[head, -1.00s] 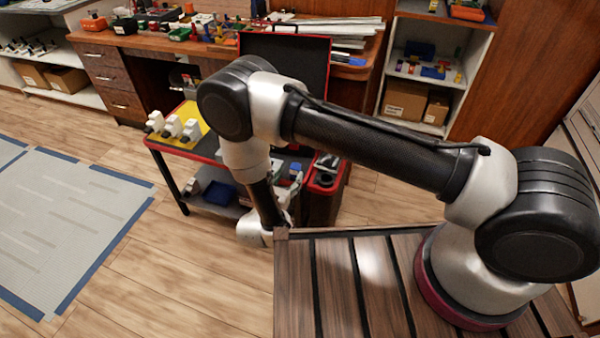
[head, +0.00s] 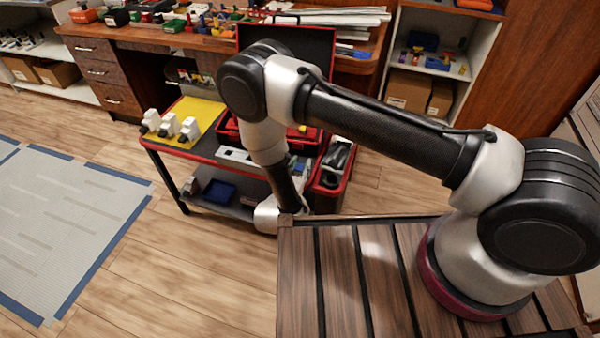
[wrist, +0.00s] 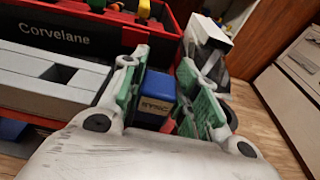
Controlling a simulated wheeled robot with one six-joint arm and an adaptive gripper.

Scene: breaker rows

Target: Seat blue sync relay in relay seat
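The blue sync relay (wrist: 157,90), a small blue block with a pale label, sits between the green-padded fingers of my gripper (wrist: 163,85) in the wrist view. The pads lie close against both sides, so the gripper looks shut on it. A long grey block (wrist: 50,88) with a dark square opening (wrist: 66,74), which looks like the relay seat, lies left of the relay and apart from it. The same grey block (head: 236,156) shows on the cart in the head view.
A red toolbox (wrist: 60,30) marked Corvelane stands behind the grey block. The cart (head: 170,152) also carries white breaker-like pieces (head: 168,126) by a yellow mat (head: 205,112). A red-rimmed bin (head: 333,165) stands at its right. Open floor (head: 170,240) lies in front.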

